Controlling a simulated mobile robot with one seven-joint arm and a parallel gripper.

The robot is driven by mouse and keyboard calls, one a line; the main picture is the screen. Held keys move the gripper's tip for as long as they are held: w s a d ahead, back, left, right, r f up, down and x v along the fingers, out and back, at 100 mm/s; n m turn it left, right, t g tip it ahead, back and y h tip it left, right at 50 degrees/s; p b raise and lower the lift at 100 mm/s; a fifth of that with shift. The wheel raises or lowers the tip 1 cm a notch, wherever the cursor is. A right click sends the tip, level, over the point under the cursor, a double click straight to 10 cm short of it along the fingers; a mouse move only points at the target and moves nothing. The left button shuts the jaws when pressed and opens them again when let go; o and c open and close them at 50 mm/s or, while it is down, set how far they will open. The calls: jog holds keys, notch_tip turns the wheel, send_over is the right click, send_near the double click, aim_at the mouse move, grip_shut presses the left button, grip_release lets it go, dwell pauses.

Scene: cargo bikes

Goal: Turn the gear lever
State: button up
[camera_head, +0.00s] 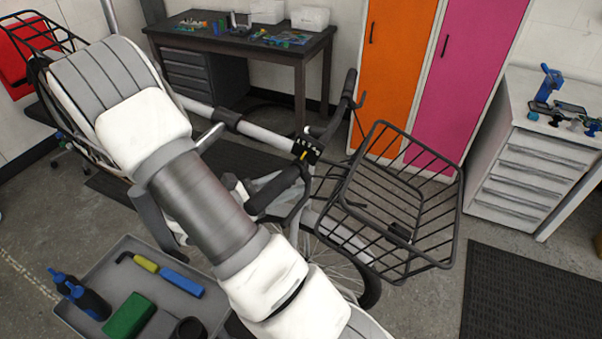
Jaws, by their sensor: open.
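The cargo bike's handlebar runs across the middle of the view. A small black box with pale marks (306,151) sits on it, and a small yellow piece (304,174) shows just below; this looks like the gear lever, but it is too small to tell its setting. A black handlebar grip (275,194) lies beside it, close to my arm in the picture. My white and grey arm crosses from the bottom middle to the upper left and hides part of the bike. I cannot make out my gripper or its fingers.
A black wire basket (455,205) is on the bike's front. A grey tray (120,258) with tools and a green block (129,314) stands lower left. A dark workbench (250,45), orange (385,90) and pink (470,85) lockers, and a drawer cabinet (525,170) stand behind.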

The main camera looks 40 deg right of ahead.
jog(key=shift+x, duration=1.25)
grip_shut()
dwell(0.5)
